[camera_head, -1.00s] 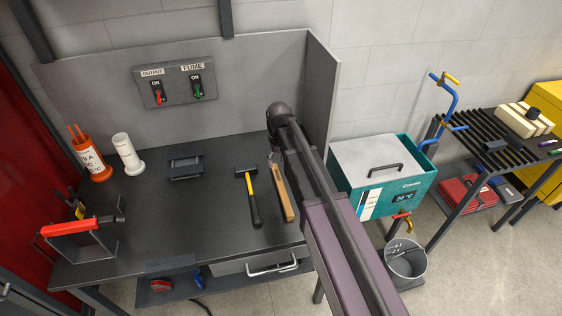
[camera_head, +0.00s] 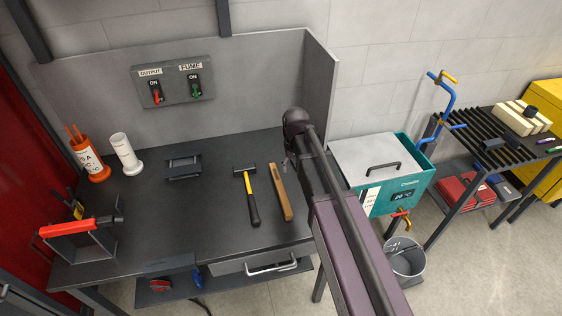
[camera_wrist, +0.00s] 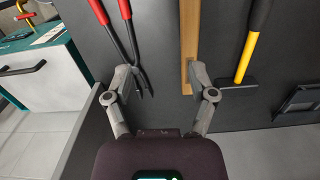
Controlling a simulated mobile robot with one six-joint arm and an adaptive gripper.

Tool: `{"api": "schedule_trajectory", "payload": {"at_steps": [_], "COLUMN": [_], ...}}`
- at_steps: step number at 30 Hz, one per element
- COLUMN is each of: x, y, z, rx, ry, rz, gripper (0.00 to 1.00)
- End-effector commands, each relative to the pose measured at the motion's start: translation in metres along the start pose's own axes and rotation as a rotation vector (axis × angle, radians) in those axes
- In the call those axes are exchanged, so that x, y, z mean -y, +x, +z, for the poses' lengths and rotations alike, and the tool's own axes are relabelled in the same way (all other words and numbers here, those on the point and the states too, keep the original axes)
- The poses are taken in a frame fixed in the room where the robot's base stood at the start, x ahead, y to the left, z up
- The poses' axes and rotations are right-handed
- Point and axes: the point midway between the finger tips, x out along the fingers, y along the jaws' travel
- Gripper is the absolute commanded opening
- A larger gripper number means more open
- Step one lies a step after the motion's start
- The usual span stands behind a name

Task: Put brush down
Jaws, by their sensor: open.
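The brush, a long light-brown wooden piece (camera_head: 280,193), lies flat on the dark workbench (camera_head: 190,225), right of a hammer. In the wrist view its wooden body (camera_wrist: 190,45) runs up the picture, partly hidden by my right finger. My gripper (camera_head: 290,160) is past the brush's far end and to its right, mostly hidden by my arm. In the wrist view my gripper (camera_wrist: 162,80) has its fingers spread apart, with nothing held between them. The brush's bristles cannot be made out.
The hammer (camera_head: 252,205) lies just left of the brush. A red-handled tool (camera_wrist: 114,30) lies near my left finger in the wrist view. A side panel (camera_head: 318,95) and a teal cooler (camera_head: 410,205) stand to the right. The bench's middle left is clear.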

Motion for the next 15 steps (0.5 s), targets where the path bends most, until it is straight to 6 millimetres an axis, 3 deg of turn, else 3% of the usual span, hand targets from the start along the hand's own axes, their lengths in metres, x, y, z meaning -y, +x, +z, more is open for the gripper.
{"api": "schedule_trajectory", "payload": {"at_steps": [1,9,15], "x": [-0.015,-0.085,-0.112], "y": [0.001,0.006,0.009], "z": [0.022,0.11,0.152], "rx": [-0.005,-0.035,-0.05], "ry": [0.023,0.146,0.206], "rz": [-0.001,-0.004,-0.005], "gripper": [0.73,0.73,0.73]}}
